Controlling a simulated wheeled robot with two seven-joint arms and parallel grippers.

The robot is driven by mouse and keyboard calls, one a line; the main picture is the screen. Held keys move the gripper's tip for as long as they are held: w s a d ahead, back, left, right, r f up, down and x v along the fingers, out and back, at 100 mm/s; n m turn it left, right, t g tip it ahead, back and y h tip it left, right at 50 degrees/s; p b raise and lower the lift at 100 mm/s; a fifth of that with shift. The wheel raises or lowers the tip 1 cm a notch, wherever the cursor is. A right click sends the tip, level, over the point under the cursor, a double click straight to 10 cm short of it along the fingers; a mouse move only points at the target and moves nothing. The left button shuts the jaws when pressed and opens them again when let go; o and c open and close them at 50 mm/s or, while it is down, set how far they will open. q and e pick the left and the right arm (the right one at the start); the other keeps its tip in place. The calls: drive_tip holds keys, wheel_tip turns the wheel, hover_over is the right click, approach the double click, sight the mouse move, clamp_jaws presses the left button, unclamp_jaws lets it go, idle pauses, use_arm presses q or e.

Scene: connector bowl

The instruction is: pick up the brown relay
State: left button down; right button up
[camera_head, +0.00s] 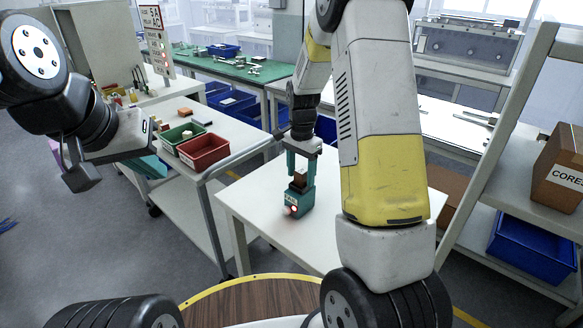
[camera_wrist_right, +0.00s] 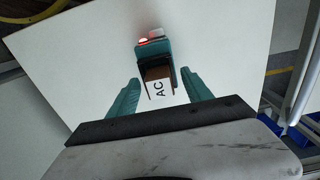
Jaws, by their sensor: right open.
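The brown relay (camera_head: 299,180) sits upright in a teal socket housing (camera_head: 301,199) with a lit red lamp, on the white table. In the right wrist view the relay (camera_wrist_right: 158,73) shows a brown top and a white label reading "AC"; the teal housing (camera_wrist_right: 168,47) is around and behind it. My right gripper (camera_head: 304,165) is over the relay, its teal fingers open. In the wrist view the right gripper (camera_wrist_right: 160,80) has one finger on each side of the relay, with gaps between. My left gripper (camera_head: 148,165) hangs at the left, partly hidden by its wrist.
The white table (camera_head: 255,200) is otherwise clear around the housing. A cart at the left carries a red bin (camera_head: 203,152) and a green bin (camera_head: 183,134). At the right, a shelf holds a brown box (camera_head: 560,165) above a blue crate (camera_head: 532,240).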

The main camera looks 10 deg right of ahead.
sight(301, 170)
clamp_jaws()
drive_tip(key=shift+r, duration=0.8)
wheel_tip(301, 170, up, 2)
drive_tip(key=shift+r, duration=0.15)
drive_tip(key=s+a+r, duration=0.1)
drive_tip(key=s+a, duration=0.3)
drive_tip(key=s, duration=1.1)
drive_tip(key=shift+s+a, duration=0.2)
drive_tip(key=shift+s, duration=0.05)
